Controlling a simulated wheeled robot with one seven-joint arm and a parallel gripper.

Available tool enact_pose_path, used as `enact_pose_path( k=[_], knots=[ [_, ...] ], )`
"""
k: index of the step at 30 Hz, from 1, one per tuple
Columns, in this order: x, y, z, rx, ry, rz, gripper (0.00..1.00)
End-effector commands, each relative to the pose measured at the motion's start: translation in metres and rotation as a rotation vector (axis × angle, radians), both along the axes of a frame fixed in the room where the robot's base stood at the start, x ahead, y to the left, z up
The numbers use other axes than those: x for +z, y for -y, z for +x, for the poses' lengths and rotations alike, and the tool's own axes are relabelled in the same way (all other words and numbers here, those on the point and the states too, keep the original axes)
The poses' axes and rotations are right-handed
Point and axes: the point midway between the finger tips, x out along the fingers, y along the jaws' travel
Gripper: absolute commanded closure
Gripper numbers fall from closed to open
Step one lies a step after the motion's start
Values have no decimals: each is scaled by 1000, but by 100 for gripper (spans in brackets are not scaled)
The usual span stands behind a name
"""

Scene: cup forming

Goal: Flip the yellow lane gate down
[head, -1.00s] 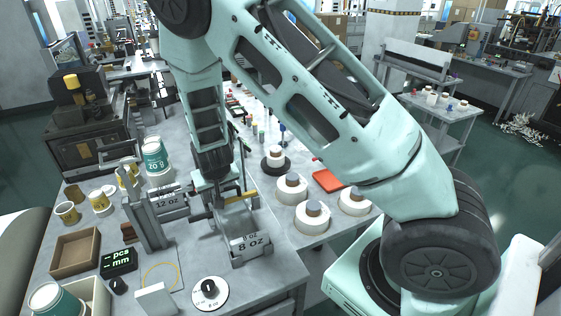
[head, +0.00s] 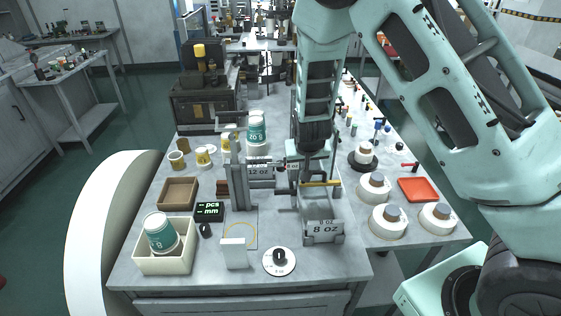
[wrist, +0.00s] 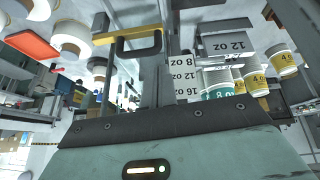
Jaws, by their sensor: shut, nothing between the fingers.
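The yellow lane gate (head: 321,184) is a thin bar lying roughly level across the back of the 8 oz lane (head: 322,232). In the wrist view the yellow bar (wrist: 112,40) crosses the upper left, close to a dark bent bracket. My gripper (head: 307,187) points down just behind and beside the bar's left part. It is shut and empty. Its fingertips are partly hidden among the lane's fittings, so I cannot tell whether they touch the bar.
The 12 oz lane (head: 260,172) and a grey upright post (head: 238,180) stand just left. White-and-brown rolls (head: 388,221) and a red tray (head: 418,190) lie to the right. A cream bin (head: 165,262) holds a teal cup at front left. A round dial (head: 279,261) sits at the front.

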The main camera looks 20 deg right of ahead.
Motion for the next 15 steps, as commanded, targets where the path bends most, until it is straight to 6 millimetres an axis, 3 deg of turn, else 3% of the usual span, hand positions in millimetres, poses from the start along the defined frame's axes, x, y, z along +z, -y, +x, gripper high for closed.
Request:
enact_pose_path(
  k=[15],
  knots=[
    [20, -64, -12, 2, 8, -1, 100]
  ],
)
